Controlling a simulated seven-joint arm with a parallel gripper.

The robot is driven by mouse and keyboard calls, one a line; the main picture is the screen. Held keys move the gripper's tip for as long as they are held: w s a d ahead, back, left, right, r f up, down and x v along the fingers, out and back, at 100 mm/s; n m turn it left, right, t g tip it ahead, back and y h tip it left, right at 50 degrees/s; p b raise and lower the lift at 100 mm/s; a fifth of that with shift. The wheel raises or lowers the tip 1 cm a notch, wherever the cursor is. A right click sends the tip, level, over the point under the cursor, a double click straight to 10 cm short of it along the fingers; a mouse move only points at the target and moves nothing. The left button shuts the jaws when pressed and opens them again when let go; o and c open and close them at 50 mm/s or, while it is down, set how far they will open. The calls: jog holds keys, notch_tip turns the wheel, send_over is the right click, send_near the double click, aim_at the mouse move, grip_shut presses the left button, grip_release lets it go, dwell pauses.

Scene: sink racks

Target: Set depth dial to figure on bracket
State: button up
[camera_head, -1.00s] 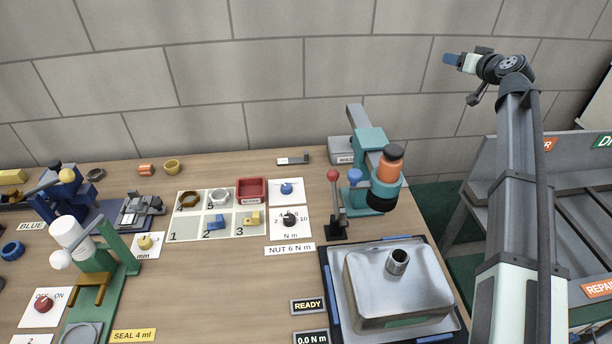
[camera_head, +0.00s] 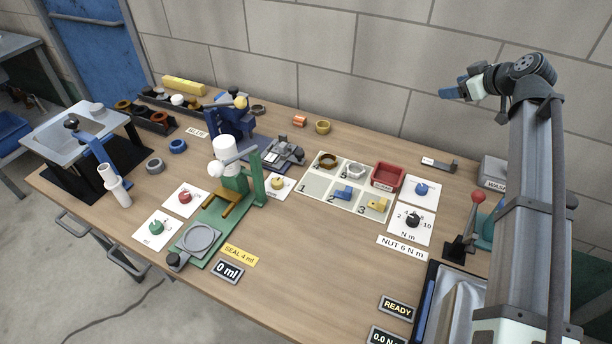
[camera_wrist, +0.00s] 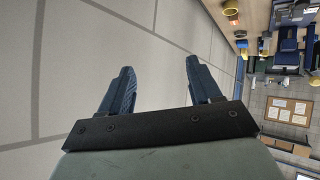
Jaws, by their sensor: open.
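A yellow dial (camera_head: 277,183) sits on a white card that reads "mm" in the first head view, right of the green press stand. Its pointer setting is too small to read. A grey fixture (camera_head: 285,153) stands just behind it. I cannot tell which part is the bracket, and no figure on one is readable. My gripper (camera_head: 447,94) is raised high at the upper right in the head view, far from the dial. In the wrist view my gripper (camera_wrist: 161,72) is open and empty, with the wall behind its blue fingers.
A green press stand (camera_head: 258,180) rises left of the yellow dial. A blue press (camera_head: 232,118) stands behind. A numbered tray (camera_head: 316,202) with small parts lies to the right, beside a red bin (camera_head: 388,177). A red-knobbed lever (camera_head: 470,215) stands farther right. The front middle of the table is clear.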

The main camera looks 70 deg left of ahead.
jog(key=s+a+f+n+g+h, duration=0.2)
jog(key=s+a+f+n, duration=0.15)
jog(key=s, duration=0.65)
jog(key=s+a+f+n+g+h, duration=0.1)
jog(key=s+a+f+n+h, duration=0.2)
jog(key=s, duration=0.8)
jog(key=n+g+h, duration=0.1)
jog(key=n+h, duration=0.4)
send_near(277, 181)
jog(key=x, duration=0.8)
jog(key=shift+s+f, duration=0.1)
jog(key=shift+f, duration=0.1)
jog(key=shift+c, duration=0.3)
jog(key=c, duration=1)
